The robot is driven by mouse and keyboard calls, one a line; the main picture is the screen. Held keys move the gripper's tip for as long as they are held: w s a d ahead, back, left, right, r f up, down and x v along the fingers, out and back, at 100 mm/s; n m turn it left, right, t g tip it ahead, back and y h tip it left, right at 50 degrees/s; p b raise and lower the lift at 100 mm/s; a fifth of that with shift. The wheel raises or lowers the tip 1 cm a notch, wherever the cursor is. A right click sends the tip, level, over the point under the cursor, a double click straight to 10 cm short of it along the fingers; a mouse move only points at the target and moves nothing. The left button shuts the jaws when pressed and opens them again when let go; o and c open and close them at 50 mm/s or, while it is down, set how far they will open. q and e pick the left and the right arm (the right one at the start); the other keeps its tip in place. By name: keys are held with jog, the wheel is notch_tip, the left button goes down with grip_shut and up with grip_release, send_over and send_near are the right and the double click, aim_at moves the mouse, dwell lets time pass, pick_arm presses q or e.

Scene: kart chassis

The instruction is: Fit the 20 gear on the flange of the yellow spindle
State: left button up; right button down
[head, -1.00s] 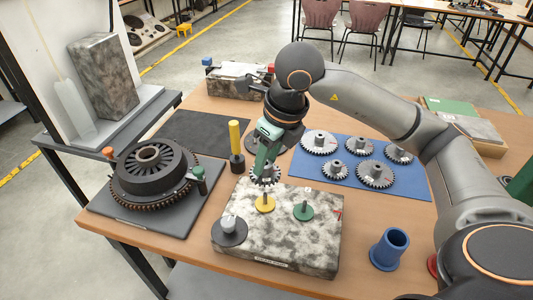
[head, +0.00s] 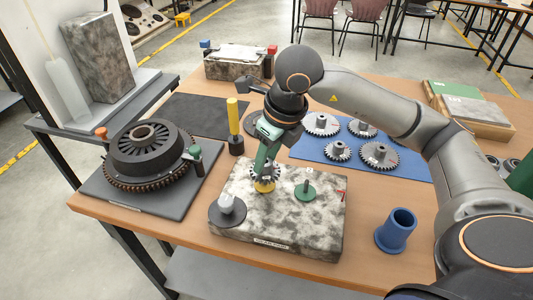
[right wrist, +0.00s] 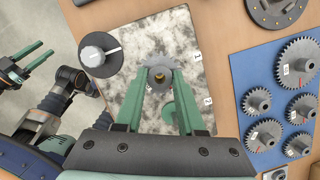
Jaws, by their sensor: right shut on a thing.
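The grey toothed gear (head: 264,172) is between the fingers of my right gripper (head: 264,164), which is shut on it. The gear sits just above the yellow spindle's flange (head: 264,187), around or over its post. In the right wrist view the gear (right wrist: 158,65) is seen from above, with a yellow-brown tip showing in its bore. Whether it touches the flange I cannot tell, and its number is not readable. My left gripper (right wrist: 35,57) shows at the left edge of the right wrist view, open and empty.
The marbled block (head: 240,235) also carries a green spindle (head: 305,190) and a grey spindle (head: 227,204). Other gears lie on the blue mat (head: 415,168). A yellow-handled tool (head: 233,118), a blue cup-like part (head: 396,230) and a large dark gear assembly (head: 150,155) stand nearby.

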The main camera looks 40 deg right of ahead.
jog(key=shift+f+b, duration=0.95)
jog(key=shift+f, duration=0.15)
jog(key=shift+f+b, duration=0.4)
jog(key=shift+c, duration=2.2)
grip_release()
jog(key=p+v, duration=0.2)
jog(key=v, duration=1)
jog(key=shift+r, duration=0.25)
jog(key=shift+s+d, duration=0.1)
jog(key=shift+s, duration=0.05)
